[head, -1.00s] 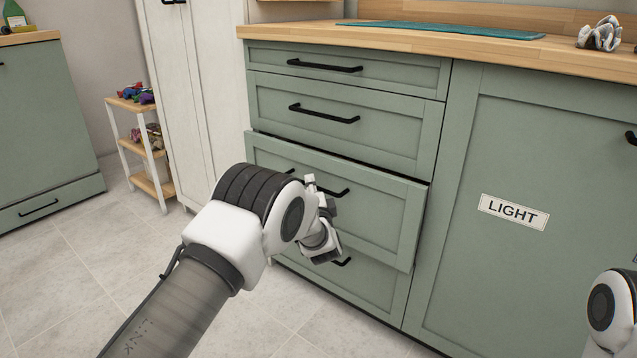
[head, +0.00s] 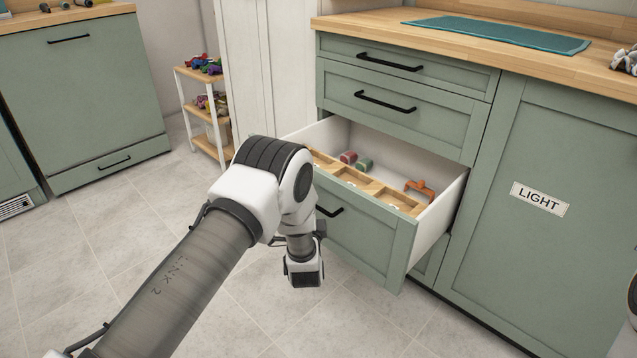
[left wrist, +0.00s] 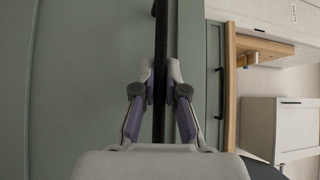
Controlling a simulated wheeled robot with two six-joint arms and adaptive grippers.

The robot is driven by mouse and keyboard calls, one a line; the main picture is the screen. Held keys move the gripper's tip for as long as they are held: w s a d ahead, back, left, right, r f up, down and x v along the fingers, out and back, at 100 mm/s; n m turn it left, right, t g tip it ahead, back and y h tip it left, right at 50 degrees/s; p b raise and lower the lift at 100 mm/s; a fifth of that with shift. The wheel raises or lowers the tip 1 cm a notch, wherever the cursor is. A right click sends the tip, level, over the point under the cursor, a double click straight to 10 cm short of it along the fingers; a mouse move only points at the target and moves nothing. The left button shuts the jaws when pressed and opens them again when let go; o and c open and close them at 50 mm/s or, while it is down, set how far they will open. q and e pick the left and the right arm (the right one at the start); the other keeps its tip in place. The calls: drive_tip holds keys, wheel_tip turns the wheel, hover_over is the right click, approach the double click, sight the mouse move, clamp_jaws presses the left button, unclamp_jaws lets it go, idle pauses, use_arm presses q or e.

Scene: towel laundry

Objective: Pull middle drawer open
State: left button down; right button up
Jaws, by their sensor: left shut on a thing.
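The middle drawer (head: 365,240) is pulled well out of the green cabinet, with its white inside showing. Its black handle (head: 331,211) shows just right of my left wrist in the head view. In the left wrist view, my left gripper (left wrist: 160,78) is shut on the black handle (left wrist: 160,120), one finger on each side of the bar. My left forearm hides the left part of the drawer front in the head view, and the fingertips are hidden there. My right gripper is out of view.
The drawer holds a wooden divider (head: 382,190), pink and green rolled items (head: 356,161) and an orange item (head: 419,189). Two closed drawers (head: 395,110) sit above. A LIGHT door (head: 540,230) is at right. The tiled floor (head: 110,240) at left is clear.

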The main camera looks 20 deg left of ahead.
use_arm(q)
drive_tip(key=shift+s+a+p, duration=0.25)
drive_tip(key=shift+s, duration=0.45)
drive_tip(key=shift+s+a+p, duration=0.25)
drive_tip(key=shift+s+p, duration=0.05)
drive_tip(key=shift+s, duration=0.4)
drive_tip(key=shift+s+a+p, duration=0.25)
drive_tip(key=shift+s, duration=0.45)
drive_tip(key=c, duration=1.2)
unclamp_jaws()
drive_tip(key=v, duration=1.2)
drive_tip(key=shift+a, duration=0.1)
